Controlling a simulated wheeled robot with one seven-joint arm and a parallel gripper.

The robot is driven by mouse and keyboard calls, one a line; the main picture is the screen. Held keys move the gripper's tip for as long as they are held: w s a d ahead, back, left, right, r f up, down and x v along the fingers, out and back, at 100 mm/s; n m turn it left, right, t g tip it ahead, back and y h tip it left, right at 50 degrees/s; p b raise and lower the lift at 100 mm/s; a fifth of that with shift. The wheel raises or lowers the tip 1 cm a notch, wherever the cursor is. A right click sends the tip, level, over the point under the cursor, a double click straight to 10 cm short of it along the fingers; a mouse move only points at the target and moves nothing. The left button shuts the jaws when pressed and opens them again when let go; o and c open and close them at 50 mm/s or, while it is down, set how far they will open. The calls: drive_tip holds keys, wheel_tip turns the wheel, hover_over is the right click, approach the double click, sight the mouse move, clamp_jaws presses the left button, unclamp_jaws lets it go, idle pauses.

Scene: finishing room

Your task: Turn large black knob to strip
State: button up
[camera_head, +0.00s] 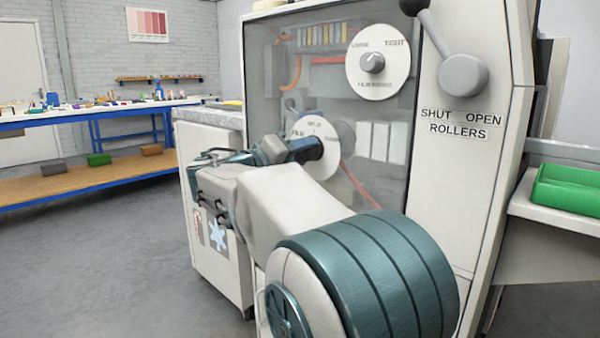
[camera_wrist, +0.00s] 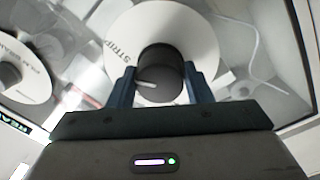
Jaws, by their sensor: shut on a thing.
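The large black knob (camera_head: 314,149) sits at the centre of a white round dial (camera_head: 338,140) on the machine's front panel. In the wrist view the knob (camera_wrist: 162,72) is between the two fingers of my gripper (camera_wrist: 160,78), one on each side, and they are shut on it. A pale pointer mark shows on the knob's face. The word STRIP is printed on the dial (camera_wrist: 205,35) to the upper left of the knob in that view. In the head view my gripper (camera_head: 303,149) partly covers the dial and its lettering.
A second white dial (camera_head: 393,83) with a smaller grey knob (camera_head: 373,62) is above right, marked TIGHT. A grey lever (camera_head: 463,74) stands right of it, over the SHUT OPEN ROLLERS label. A green tray (camera_head: 568,190) is at the right; a workbench (camera_head: 95,118) is at the left.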

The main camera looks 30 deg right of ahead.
drive_tip(key=shift+m+b, duration=0.5)
drive_tip(key=shift+b, duration=0.1)
drive_tip(key=o, duration=1)
drive_tip(key=shift+a, duration=0.1)
drive_tip(key=p+v, duration=0.3)
drive_tip(key=v, duration=1)
drive_tip(key=shift+s+a, duration=0.15)
drive_tip(key=shift+a, duration=0.2)
